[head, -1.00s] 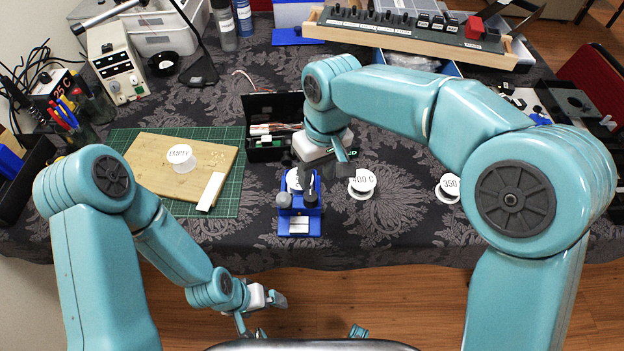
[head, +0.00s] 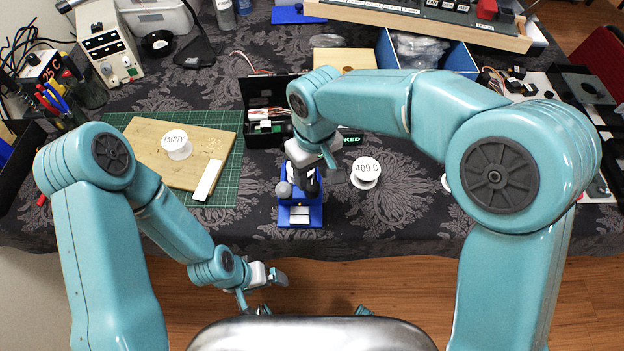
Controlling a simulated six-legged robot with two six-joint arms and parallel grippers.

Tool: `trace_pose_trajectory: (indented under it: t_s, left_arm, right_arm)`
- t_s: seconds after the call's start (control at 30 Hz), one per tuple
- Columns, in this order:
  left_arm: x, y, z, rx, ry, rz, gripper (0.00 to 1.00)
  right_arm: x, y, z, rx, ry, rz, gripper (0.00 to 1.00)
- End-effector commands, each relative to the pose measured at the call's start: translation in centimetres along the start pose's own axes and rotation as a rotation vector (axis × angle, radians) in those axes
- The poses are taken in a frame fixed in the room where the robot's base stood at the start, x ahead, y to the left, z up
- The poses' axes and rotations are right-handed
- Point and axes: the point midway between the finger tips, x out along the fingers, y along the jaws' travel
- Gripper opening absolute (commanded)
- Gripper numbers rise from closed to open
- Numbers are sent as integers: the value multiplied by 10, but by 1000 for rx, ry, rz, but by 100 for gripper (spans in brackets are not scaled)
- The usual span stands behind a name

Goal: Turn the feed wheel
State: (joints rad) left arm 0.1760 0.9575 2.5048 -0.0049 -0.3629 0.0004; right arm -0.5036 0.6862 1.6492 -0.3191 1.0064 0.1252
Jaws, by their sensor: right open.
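A small blue device (head: 301,214) stands at the table's front edge. A grey round knob (head: 283,190), which looks like the feed wheel, sits on its left side. A dark part shows beside the knob, and I cannot tell whether it belongs to the device or to my gripper. My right gripper (head: 312,178) is open, pointing down over the top of the device. It hides much of the device's upper part, and I cannot tell whether it touches. My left gripper (head: 279,279) hangs low in front of the table, away from the device, and its jaw gap is unclear.
A white spool marked 400 C (head: 366,172) stands right of the device. A wooden board (head: 150,172) with a spool marked EMPTY (head: 176,144) lies on a green mat (head: 222,190) to the left. An open black box (head: 262,135) stands behind. The cloth right of the device is mostly clear.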

Motion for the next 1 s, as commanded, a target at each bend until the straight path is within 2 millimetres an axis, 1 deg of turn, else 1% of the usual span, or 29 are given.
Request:
trace_pose_trajectory:
  t_s: [0.03,0.2,0.33,0.57,0.67,0.7,1.0]
  left_arm:
    - [1,0,0,0,0,0,94]
    - [2,-1,0,0,0,0,94]
    - [2,-1,0,0,0,0,94]
    - [2,-1,0,0,0,0,94]
    - [2,-1,0,0,0,0,94]
    - [2,-1,0,0,0,0,94]
    - [3,-1,0,0,0,0,94]
  right_arm:
    - [11,0,1,1,-4,-1,47]
    - [30,1,-1,0,-1,-1,47]
    - [36,2,-2,0,0,0,47]
    - [36,2,-2,0,0,0,47]
    - [36,2,-2,0,0,-1,18]
    - [36,2,-2,0,0,-1,6]
    - [36,2,-3,24,2,-1,6]
